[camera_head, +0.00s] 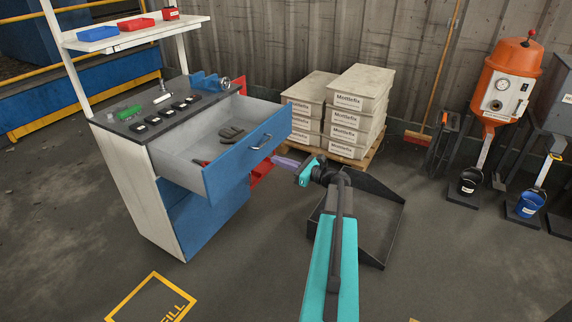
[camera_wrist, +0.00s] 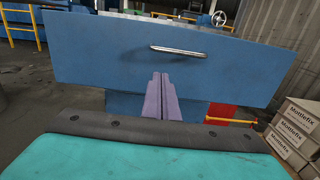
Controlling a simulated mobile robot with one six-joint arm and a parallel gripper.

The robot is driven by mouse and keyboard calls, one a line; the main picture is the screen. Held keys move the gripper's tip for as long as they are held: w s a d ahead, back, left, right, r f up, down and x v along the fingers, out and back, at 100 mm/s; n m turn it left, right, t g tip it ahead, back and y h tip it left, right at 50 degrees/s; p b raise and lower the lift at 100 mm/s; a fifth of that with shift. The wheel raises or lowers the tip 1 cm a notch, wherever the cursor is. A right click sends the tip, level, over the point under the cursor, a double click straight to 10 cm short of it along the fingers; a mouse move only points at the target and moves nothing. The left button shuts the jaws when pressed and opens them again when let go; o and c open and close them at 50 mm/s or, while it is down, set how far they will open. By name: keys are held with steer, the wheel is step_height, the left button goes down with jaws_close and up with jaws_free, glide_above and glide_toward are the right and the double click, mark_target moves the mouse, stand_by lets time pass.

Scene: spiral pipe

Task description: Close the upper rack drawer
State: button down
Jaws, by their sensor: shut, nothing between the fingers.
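The upper drawer (camera_head: 249,158) of the white and blue workbench is pulled well out, with its blue front and silver handle (camera_head: 261,141). Dark gloves and a red-handled tool lie inside it. In the wrist view the blue drawer front (camera_wrist: 100,58) fills the upper part, with its handle (camera_wrist: 178,50) above the fingers. My gripper (camera_head: 277,160) has its purple fingers together and empty, pointing at the drawer front below the handle. In the wrist view the fingers (camera_wrist: 163,80) overlap the front's lower edge; I cannot tell whether they touch it. The lower blue front (camera_head: 205,215) is flush with the cabinet.
The bench top (camera_head: 150,120) holds a vise (camera_head: 209,81), a green item and several small black items. A shelf above carries blue and red bins. Mottlefix boxes (camera_head: 358,90) stand on a pallet behind my arm. Open floor lies in front of the bench.

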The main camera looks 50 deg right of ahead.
mark_target(253, 151)
steer(key=x, duration=0.9)
steer(key=shift+d, duration=0.15)
